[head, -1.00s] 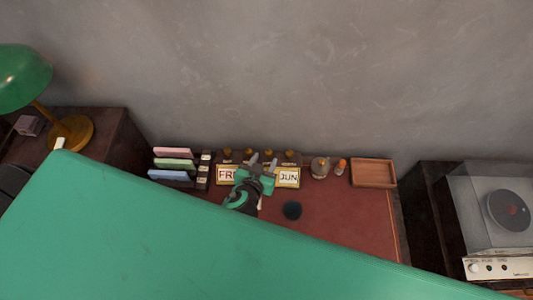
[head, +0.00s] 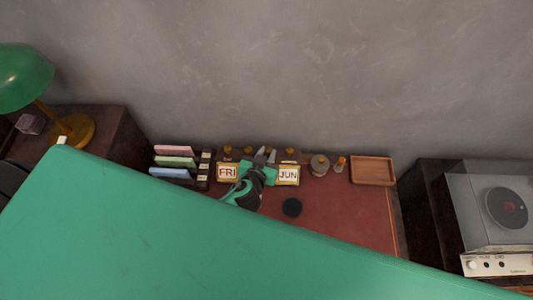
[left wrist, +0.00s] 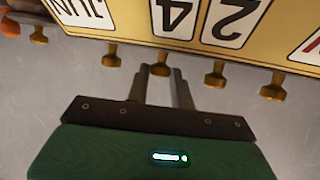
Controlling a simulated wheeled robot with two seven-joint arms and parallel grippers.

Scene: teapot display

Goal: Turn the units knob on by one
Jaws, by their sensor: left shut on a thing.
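The calendar stands at the back of the desk, with its FRI card (head: 227,172) and JUN card (head: 288,174) showing in the head view. Brass knobs line its top. In the left wrist view the calendar is upside down, with the units card "4" (left wrist: 174,18) beside the tens card "2" (left wrist: 232,22). My left gripper (head: 265,156) covers the number cards in the head view. In the left wrist view its fingers (left wrist: 160,72) are shut on the units knob (left wrist: 161,71), behind the 4. My right gripper is not in view.
The tens knob (left wrist: 215,76) and month knob (left wrist: 111,55) are close on either side. Coloured cards (head: 172,162) stand left of the calendar. A round dark object (head: 291,207) lies in front, and a wooden tray (head: 372,171) is at right.

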